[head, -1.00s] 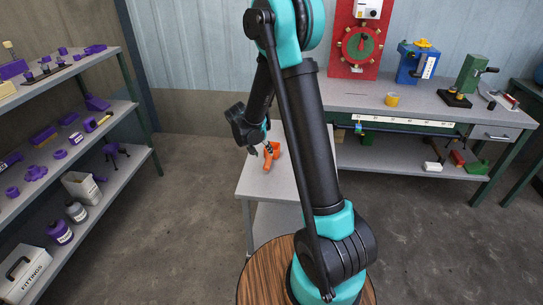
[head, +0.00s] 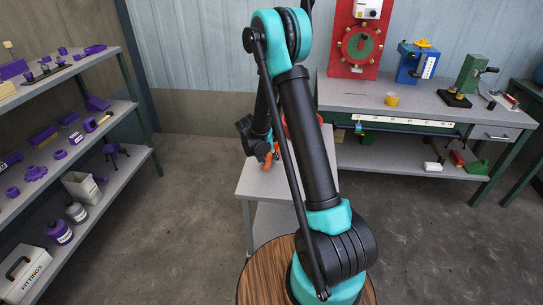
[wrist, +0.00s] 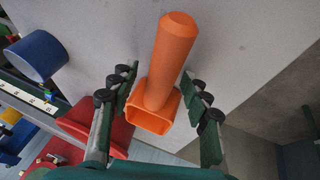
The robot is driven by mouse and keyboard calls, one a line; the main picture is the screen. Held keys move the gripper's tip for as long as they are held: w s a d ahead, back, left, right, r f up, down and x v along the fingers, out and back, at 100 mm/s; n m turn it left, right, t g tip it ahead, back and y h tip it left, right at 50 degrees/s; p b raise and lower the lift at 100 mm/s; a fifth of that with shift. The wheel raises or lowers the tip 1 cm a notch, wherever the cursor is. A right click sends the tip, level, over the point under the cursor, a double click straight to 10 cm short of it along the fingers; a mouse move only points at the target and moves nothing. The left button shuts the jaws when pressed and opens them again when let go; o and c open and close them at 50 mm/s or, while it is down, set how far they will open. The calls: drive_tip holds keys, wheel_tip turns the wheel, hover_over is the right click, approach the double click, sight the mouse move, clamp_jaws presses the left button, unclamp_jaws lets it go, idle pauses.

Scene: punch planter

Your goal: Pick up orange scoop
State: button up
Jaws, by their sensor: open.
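The orange scoop (wrist: 172,55) lies on the small grey table, its handle toward the top of the wrist view and its open square cup toward my palm. In the head view the scoop (head: 268,161) is mostly hidden by my gripper (head: 267,152). My gripper (wrist: 161,84) is open, with one finger on each side of the scoop near where the handle meets the cup. Gaps show between both fingers and the scoop in the wrist view.
The small grey table (head: 250,185) holds the scoop. A red object (wrist: 100,130) and a blue cylinder (wrist: 37,55) show at the left of the wrist view. A grey workbench (head: 350,97) stands behind right, and a shelf (head: 112,90) with purple parts stands left.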

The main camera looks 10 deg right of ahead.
sight(269, 156)
clamp_jaws()
drive_tip(key=shift+r, duration=0.15)
wheel_tip(269, 156, up, 20)
idle(0.8)
